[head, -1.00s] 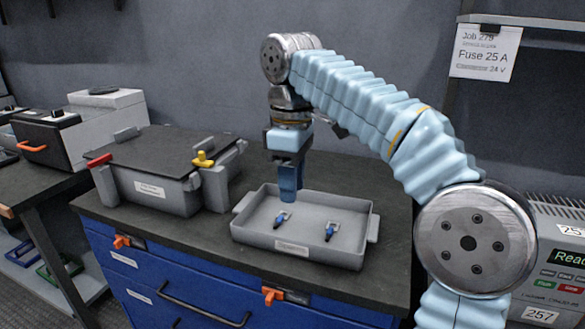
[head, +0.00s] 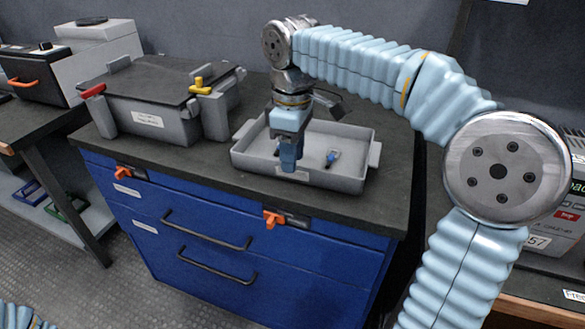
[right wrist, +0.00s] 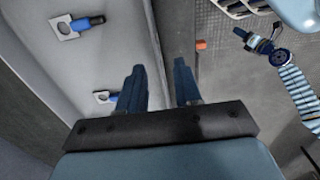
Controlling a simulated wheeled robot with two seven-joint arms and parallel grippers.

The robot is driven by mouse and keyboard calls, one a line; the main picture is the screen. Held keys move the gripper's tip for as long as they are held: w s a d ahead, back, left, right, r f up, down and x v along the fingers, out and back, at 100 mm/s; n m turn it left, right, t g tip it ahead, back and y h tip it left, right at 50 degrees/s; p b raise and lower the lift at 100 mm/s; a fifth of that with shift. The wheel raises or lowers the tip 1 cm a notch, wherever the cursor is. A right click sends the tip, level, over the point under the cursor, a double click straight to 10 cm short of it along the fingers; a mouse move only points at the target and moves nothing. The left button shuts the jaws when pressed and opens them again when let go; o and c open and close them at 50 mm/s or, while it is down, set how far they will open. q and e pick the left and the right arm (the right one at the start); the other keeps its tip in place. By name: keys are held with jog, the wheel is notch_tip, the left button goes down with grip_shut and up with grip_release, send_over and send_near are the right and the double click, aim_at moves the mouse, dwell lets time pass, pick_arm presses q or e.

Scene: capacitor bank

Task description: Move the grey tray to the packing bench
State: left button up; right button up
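The grey tray (head: 335,180) stands on the dark top of a blue drawer cabinet in the head view. Its inside also shows in the right wrist view (right wrist: 85,75). My right gripper (head: 288,168) points down at the tray's front wall. In the right wrist view its two fingers (right wrist: 158,88) are apart, one on each side of the wall's rim. My left gripper (right wrist: 242,34) shows small in the right wrist view, away from the tray. I cannot tell which surface is the packing bench.
A lidded grey case (head: 155,100) with red and yellow latches stands left of the tray. The blue cabinet (head: 240,270) has orange latches and black handles. Another bench (head: 45,128) stands at left. An instrument (head: 565,225) stands at right behind my arm.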

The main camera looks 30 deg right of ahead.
jog(key=shift+f, duration=1.7)
jog(key=shift+c, duration=0.5)
grip_shut()
